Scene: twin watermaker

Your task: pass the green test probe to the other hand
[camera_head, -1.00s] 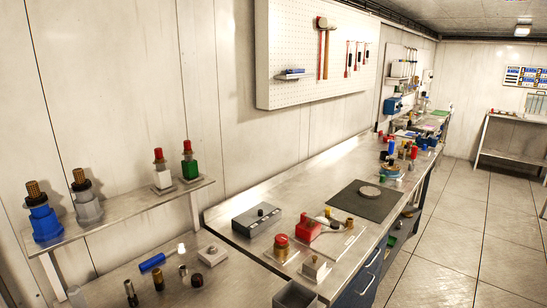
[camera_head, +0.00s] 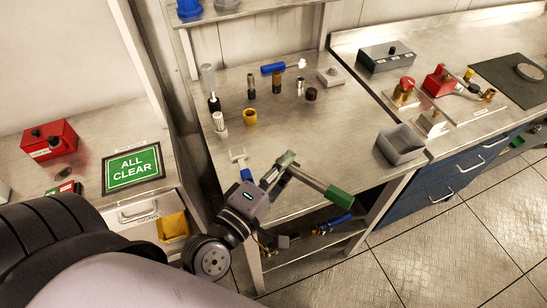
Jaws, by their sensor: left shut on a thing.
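The green test probe (camera_head: 338,197) has a green end and a grey metal shaft. It sticks out to the lower right from my left gripper (camera_head: 285,168), over the front edge of the metal bench. My left gripper is shut on the grey end of the probe, and the green end is free. The exact contact is partly hidden by the fingers. My left arm comes in from the lower left. My right gripper is not in view.
The metal bench (camera_head: 300,128) holds small fittings, a blue-handled tool (camera_head: 274,69) and a yellow ring (camera_head: 250,116). An ALL CLEAR sign (camera_head: 133,167) and red box (camera_head: 49,139) are left. Floor at lower right is clear.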

